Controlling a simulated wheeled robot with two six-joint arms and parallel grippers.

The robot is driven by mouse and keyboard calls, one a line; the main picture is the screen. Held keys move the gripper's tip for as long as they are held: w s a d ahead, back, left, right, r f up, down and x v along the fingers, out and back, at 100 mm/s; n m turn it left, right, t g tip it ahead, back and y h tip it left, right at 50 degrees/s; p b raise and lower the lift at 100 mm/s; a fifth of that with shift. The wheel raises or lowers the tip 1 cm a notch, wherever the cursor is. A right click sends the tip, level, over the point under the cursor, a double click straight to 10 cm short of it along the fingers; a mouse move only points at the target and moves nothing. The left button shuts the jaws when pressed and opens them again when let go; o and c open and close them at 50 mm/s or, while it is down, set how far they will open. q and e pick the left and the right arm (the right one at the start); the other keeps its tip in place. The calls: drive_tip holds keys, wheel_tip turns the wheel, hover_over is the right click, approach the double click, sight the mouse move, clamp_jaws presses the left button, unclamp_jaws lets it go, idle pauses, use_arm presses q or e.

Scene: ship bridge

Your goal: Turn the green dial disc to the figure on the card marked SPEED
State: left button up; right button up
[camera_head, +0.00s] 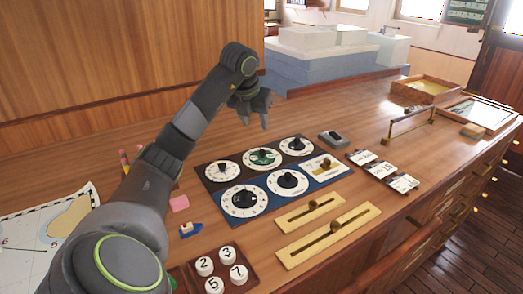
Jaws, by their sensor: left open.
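The green dial disc (264,160) sits in the middle of the back row of a dark dial panel (210,182), with a dark knob on it. White dials stand on both sides of it. Three small cards (381,169) lie in a slanting row to the right of the panel; their print is too small to read, so I cannot tell which is marked SPEED. My left gripper (254,122) is open and empty, in the air above and behind the panel, apart from the green disc. My right gripper is out of view.
Two brass slider plates (328,234) lie in front of the panel. A tray of numbered round pieces (222,268), a toy boat (190,229) and a chart (45,228) are nearer left. A brass rail (408,124) stands right. Bare desk lies behind the panel.

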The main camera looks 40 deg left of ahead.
use_arm(q)
drive_tip(key=p, duration=0.1)
approach(262, 151)
drive_tip(key=x, duration=0.2)
drive_tip(key=shift+w+f, duration=0.15)
drive_tip(key=shift+f, duration=0.15)
drive_tip(key=p+x, duration=0.1)
drive_tip(key=x, duration=0.3)
drive_tip(key=shift+w+a+f, duration=0.1)
drive_tip(key=shift+w+f, duration=0.15)
drive_tip(key=shift+f, duration=0.35)
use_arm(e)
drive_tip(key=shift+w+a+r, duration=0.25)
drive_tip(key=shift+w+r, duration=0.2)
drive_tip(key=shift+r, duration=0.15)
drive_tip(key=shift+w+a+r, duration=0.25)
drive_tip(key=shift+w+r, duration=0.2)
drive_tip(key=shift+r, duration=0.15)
use_arm(q)
clamp_jaws()
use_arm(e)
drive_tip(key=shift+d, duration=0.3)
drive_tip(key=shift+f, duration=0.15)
